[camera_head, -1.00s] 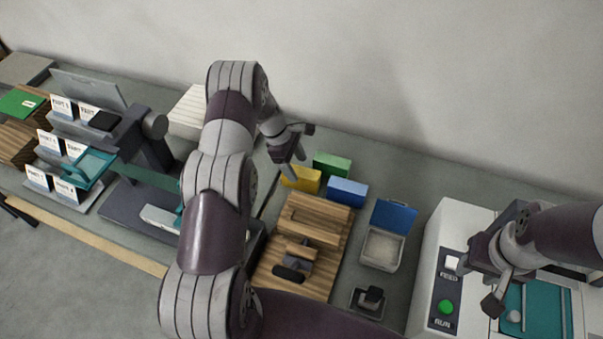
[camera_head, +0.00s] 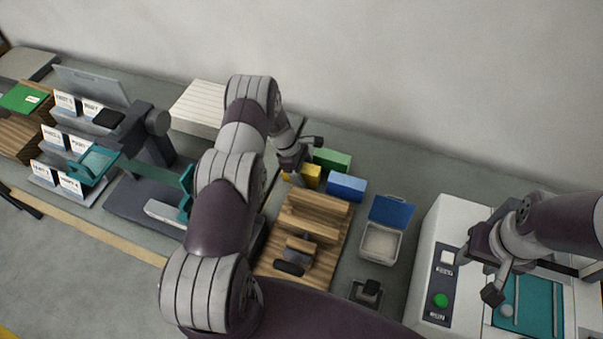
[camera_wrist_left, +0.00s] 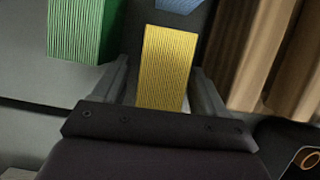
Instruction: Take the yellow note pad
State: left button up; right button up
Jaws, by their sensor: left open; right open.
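The yellow note pad (camera_head: 311,176) stands on the bench behind the wooden rack, partly hidden by my left gripper (camera_head: 296,176) in the head view. In the left wrist view the yellow pad (camera_wrist_left: 167,68) lies between the two open fingers of my left gripper (camera_wrist_left: 162,85), with a gap on each side narrowing near the palm. The fingers are not closed on it. My right gripper (camera_head: 489,278) is open and empty over the white machine at the right.
A green pad (camera_head: 333,160) and a blue pad (camera_head: 346,187) stand close to the yellow one. The wooden rack (camera_head: 318,212) is just in front. A small box with a blue lid (camera_head: 391,212) stands to the right. A white ribbed block (camera_head: 198,106) lies to the left.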

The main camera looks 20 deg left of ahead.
pick_arm(q)
jog(key=shift+f, duration=0.2)
jog(key=shift+c, duration=0.3)
jog(key=c, duration=1.1)
jog(key=shift+r, duration=0.1)
